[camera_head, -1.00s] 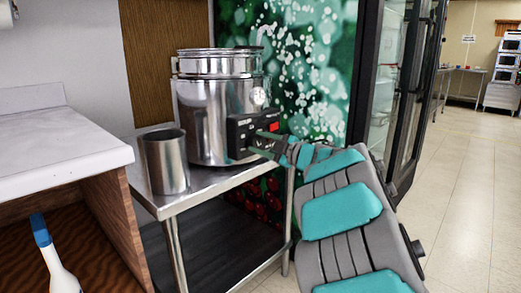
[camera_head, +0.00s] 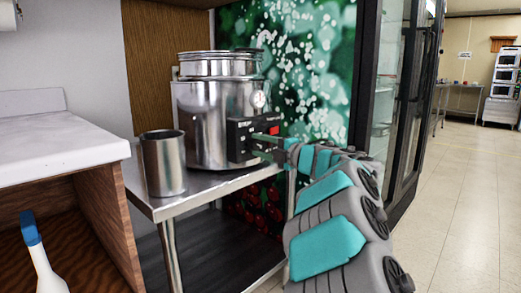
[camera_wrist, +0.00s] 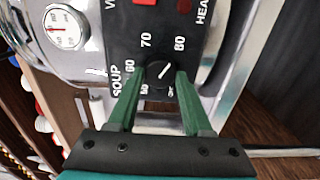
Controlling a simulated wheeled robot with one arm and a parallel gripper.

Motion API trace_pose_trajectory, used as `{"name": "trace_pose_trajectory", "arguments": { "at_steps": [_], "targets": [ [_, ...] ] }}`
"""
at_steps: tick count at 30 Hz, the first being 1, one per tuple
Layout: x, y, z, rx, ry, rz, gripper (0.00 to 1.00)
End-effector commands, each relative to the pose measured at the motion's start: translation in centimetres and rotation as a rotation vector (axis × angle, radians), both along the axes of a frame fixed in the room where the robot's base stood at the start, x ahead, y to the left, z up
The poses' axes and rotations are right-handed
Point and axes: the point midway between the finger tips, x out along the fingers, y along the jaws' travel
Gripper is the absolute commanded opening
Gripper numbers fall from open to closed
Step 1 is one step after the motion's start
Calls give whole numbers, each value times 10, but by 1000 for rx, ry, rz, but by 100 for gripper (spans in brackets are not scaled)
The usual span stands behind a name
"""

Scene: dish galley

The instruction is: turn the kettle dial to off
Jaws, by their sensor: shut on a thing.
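The kettle (camera_head: 205,120) is a large shiny metal pot on a steel stand, with a black control panel (camera_head: 237,133) on its right side. In the wrist view the panel (camera_wrist: 112,45) carries the numbers 50 to 80, the word SOUP and small lettering by the dial's lower right. The round black dial (camera_wrist: 160,69) has a white pointer line slanting towards the upper right. My gripper (camera_wrist: 163,74) has its green fingers on either side of the dial, shut on it. In the head view my gripper (camera_head: 263,146) is at the panel and hides the dial.
A metal canister (camera_head: 163,163) stands left of the kettle on the steel stand (camera_head: 210,184). A white-topped counter (camera_head: 60,130) is at the left, with a spray bottle (camera_head: 45,268) below. A glass-door cabinet (camera_head: 390,95) stands at the right. Floor is clear there.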

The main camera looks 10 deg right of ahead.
Motion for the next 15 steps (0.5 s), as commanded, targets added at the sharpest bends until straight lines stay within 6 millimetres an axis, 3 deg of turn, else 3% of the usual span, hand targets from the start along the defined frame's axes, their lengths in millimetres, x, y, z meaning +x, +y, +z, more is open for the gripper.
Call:
{"name": "trace_pose_trajectory", "arguments": {
  "at_steps": [13, 14, 15],
  "targets": [
    [0, 1, -2, -10, -3, 2, 0],
    [0, 1, -2, -10, -3, 2, 52],
    [0, 1, -1, -10, -3, 2, 57]
  ]
}}
